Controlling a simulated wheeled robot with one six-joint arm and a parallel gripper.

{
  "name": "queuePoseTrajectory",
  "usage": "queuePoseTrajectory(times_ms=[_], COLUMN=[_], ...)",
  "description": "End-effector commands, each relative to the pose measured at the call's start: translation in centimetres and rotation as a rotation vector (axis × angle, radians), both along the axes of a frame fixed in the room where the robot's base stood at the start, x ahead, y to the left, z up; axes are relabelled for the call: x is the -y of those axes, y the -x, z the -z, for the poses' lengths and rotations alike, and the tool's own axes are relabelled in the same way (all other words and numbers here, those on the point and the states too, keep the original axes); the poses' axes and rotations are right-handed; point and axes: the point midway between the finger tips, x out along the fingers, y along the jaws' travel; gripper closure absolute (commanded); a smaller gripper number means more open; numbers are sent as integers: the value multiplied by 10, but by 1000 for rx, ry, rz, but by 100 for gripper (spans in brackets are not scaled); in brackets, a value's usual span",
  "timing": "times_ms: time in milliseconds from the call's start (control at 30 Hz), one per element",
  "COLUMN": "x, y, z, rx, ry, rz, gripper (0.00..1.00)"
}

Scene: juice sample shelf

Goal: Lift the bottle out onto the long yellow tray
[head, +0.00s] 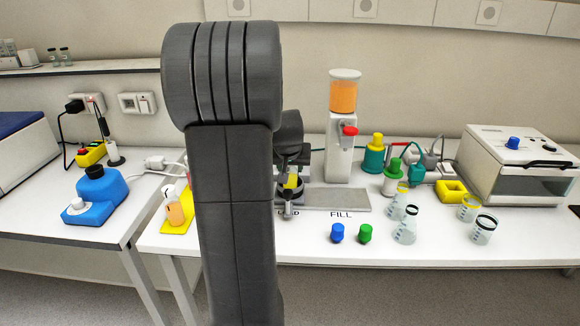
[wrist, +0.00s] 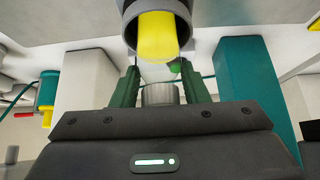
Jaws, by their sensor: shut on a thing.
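My gripper (head: 290,187) is at the bench fixture by the LID and FILL labels. In the wrist view its green fingers (wrist: 159,84) are shut on what I take to be the bottle, though its body is mostly hidden. A yellow rounded piece (wrist: 157,35) in a dark grey ring shows at the fingertips, and a grey cylinder (wrist: 160,94) shows between the fingers. The long yellow tray (head: 182,227) lies at the bench's left end, partly hidden by my arm. A container of orange juice (head: 175,214) stands on it.
A juice dispenser (head: 340,140) stands behind the grey plate (head: 338,198). Blue (head: 337,233) and green (head: 365,233) caps lie in front. Several clear beakers (head: 405,226) stand to the right, near a white machine (head: 512,165).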

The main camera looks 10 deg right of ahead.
Motion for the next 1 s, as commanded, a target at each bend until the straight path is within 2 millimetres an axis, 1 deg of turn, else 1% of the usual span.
queuePoseTrajectory(times_ms=[1000], x=[0], y=[0], z=[-12], rx=[0], ry=[0], rz=[0], gripper=[90])
